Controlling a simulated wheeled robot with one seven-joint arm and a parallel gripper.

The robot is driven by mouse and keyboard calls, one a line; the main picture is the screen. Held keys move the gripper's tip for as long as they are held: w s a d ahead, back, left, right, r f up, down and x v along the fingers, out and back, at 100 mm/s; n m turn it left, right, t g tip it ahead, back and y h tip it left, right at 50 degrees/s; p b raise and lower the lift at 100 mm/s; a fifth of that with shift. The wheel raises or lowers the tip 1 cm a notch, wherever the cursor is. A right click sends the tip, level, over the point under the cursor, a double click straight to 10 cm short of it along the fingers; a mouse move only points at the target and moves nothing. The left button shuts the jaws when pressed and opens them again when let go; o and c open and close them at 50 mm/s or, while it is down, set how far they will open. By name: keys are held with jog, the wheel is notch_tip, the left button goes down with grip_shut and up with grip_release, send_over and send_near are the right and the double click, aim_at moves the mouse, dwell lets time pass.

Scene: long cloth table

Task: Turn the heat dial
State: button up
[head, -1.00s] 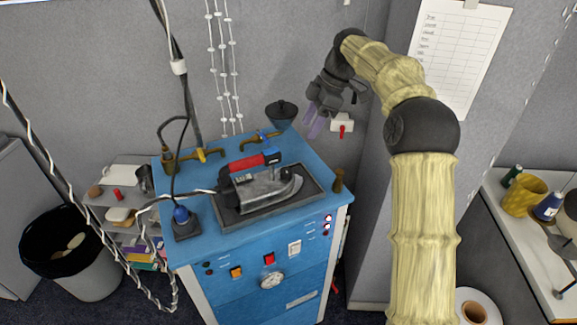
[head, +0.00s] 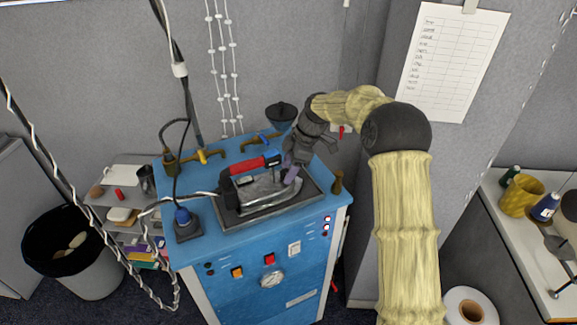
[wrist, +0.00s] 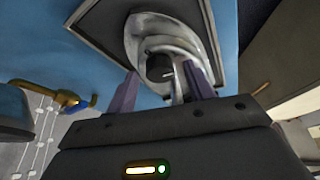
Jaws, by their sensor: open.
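A silver iron with a red and black handle (head: 250,165) lies on a dark tray (head: 240,219) on top of the blue ironing station. In the wrist view a round black dial with a pale mark (wrist: 158,68) sits on the iron's metal body (wrist: 180,28); I take it for the heat dial. My gripper (head: 291,172) is above the iron's right end, fingers pointing down. In the wrist view my gripper (wrist: 162,84) is open, its purple fingers either side of the dial. I cannot tell whether they touch it. The dial is not clear in the head view.
The blue station (head: 225,252) has a white round gauge (head: 272,280), switches and lamps on its front. Brass taps (head: 205,155) and a dark funnel (head: 281,114) stand at its back. A cord runs to the iron. A pillar with a paper sheet (head: 452,60) rises on the right.

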jog(key=shift+c, duration=0.4)
jog(key=c, duration=0.9)
jog(key=shift+f+m+b, duration=0.1)
jog(key=shift+m+b, duration=0.3)
jog(key=shift+b, duration=0.05)
jog(key=shift+s+m+t+b, duration=0.1)
jog(key=shift+m+t+b, duration=0.6)
jog(key=shift+m+b, duration=0.45)
jog(key=shift+s+m+t+h+b, duration=0.15)
jog(key=shift+m+t+b, duration=0.3)
jog(key=shift+m, duration=0.7)
jog(key=shift+m+t+h+b, duration=0.15)
jog(key=shift+m+t+b, duration=0.3)
jog(key=shift+m, duration=0.65)
jog(key=o, duration=1)
